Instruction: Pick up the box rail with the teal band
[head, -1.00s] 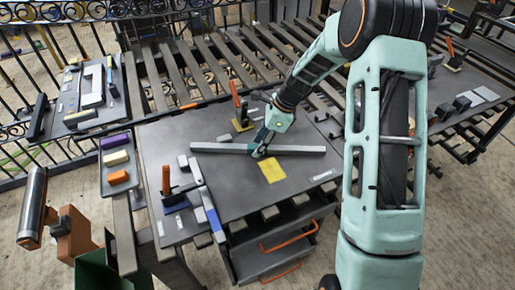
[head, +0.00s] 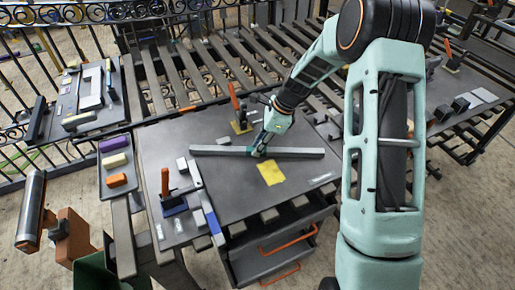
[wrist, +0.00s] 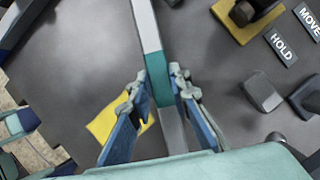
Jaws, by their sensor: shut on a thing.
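The box rail (head: 300,153) is a long grey bar lying left to right across the dark worktable. My gripper (head: 259,150) is at the middle of the rail from above. In the wrist view my gripper (wrist: 162,105) has its two blue-and-grey fingers on either side of the rail, shut on it. The rail appears to be at or just above the table; I cannot tell which.
A yellow patch (head: 272,173) lies in front of the rail. An orange-handled clamp (head: 239,112) stands behind it, and another clamp (head: 170,195) is at the front left. A tray with purple, cream and orange blocks (head: 116,180) is at the left. Labels reading HOLD and MOVE show in the wrist view.

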